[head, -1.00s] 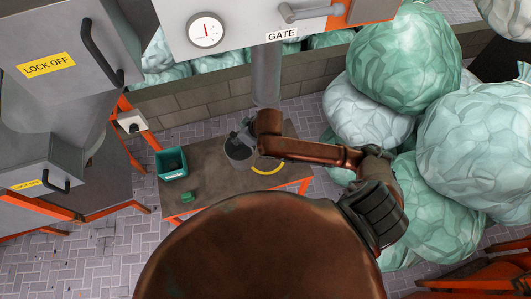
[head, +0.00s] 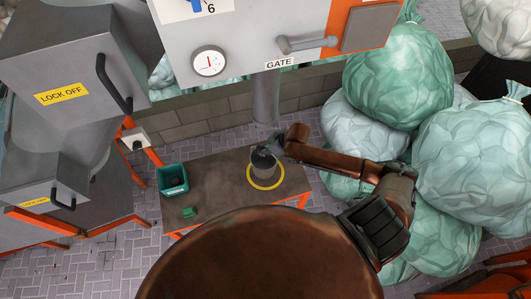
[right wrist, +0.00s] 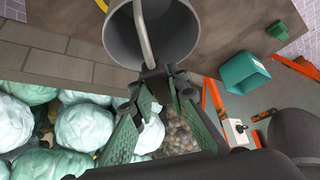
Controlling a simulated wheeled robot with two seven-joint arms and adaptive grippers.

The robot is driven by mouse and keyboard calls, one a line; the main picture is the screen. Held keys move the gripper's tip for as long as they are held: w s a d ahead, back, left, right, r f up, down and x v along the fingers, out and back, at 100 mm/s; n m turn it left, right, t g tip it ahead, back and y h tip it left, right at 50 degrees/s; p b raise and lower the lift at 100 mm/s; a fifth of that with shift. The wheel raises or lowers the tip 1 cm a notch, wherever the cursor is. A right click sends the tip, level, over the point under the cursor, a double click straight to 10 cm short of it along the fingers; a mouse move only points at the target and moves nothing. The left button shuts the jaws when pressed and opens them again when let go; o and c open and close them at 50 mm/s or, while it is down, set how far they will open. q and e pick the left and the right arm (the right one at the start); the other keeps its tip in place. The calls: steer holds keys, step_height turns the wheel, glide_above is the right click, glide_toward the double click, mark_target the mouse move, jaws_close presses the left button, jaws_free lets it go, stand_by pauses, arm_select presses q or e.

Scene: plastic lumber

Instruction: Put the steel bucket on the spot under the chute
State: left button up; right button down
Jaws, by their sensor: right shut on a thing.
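The steel bucket (head: 262,170) is upright over the low table, with its base inside the yellow ring (head: 266,187) marked there. I cannot tell whether it touches the tabletop. The grey chute pipe (head: 265,95) comes down behind and above it. My right gripper (head: 268,151) is shut on the bucket at its handle, reaching in from the right. In the right wrist view the bucket (right wrist: 185,35) is large at the top, its handle running to my fingers (right wrist: 162,82). Part of the yellow ring shows beside it. My left gripper is not in view.
A teal bin (head: 172,179) and a small green block (head: 190,212) are on the left of the table (head: 220,190). Large green and white bags (head: 400,80) crowd the right. A block wall (head: 205,117) is behind; grey machines (head: 60,60) stand left.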

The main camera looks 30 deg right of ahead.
steer(key=shift+d+f, duration=0.2)
steer(key=shift+f, duration=0.05)
steer(key=shift+w+d+f, duration=0.1)
steer(key=shift+f, duration=1.55)
steer(key=c, duration=1.9)
jaws_free()
steer(key=shift+f, duration=0.15)
steer(key=v, duration=1.2)
